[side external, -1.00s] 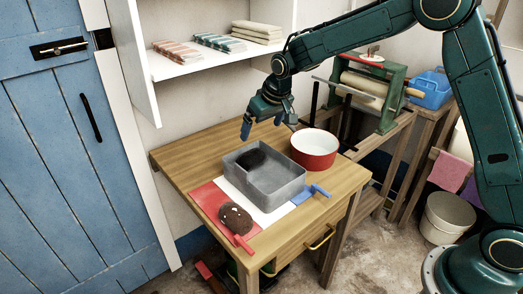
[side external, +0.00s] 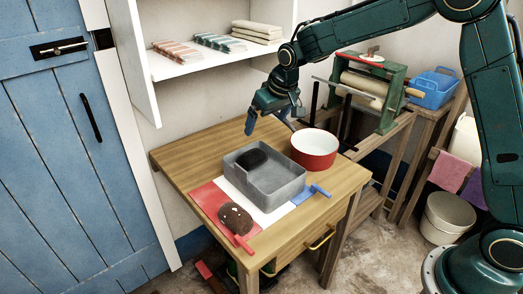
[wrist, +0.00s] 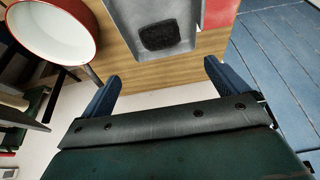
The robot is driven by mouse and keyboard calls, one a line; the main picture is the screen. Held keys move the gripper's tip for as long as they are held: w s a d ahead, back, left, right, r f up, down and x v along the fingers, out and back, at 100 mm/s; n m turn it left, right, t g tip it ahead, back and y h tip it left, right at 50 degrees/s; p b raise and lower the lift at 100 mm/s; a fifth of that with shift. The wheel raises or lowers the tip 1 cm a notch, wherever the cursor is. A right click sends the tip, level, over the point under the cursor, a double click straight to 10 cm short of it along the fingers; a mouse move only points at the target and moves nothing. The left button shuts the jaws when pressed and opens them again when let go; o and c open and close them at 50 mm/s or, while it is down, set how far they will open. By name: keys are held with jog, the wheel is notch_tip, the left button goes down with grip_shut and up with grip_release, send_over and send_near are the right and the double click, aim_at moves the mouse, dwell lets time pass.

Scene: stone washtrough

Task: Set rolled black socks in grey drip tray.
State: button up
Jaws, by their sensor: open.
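The rolled black socks (side external: 252,159) lie inside the grey drip tray (side external: 283,190), toward its far left end. In the wrist view the socks (wrist: 160,36) show as a dark fuzzy bundle on the floor of the tray (wrist: 183,10). My gripper (side external: 264,122) is above the table behind the tray, apart from the socks. In the wrist view my gripper (wrist: 157,82) has its blue fingers spread wide with nothing between them.
A red and white pan (side external: 315,150) stands right of the tray. A green mangle (side external: 378,95) stands behind right. The table's left side is clear.

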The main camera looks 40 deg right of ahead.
jog(key=s+d+r, duration=0.1)
jog(key=s+r, duration=0.7)
jog(key=s, duration=0.1)
jog(key=s+d+r+t, duration=0.1)
jog(key=s+d+r, duration=0.1)
jog(key=s, duration=2.5)
jog(key=shift+s+d, duration=0.15)
jog(key=shift+s, duration=0.15)
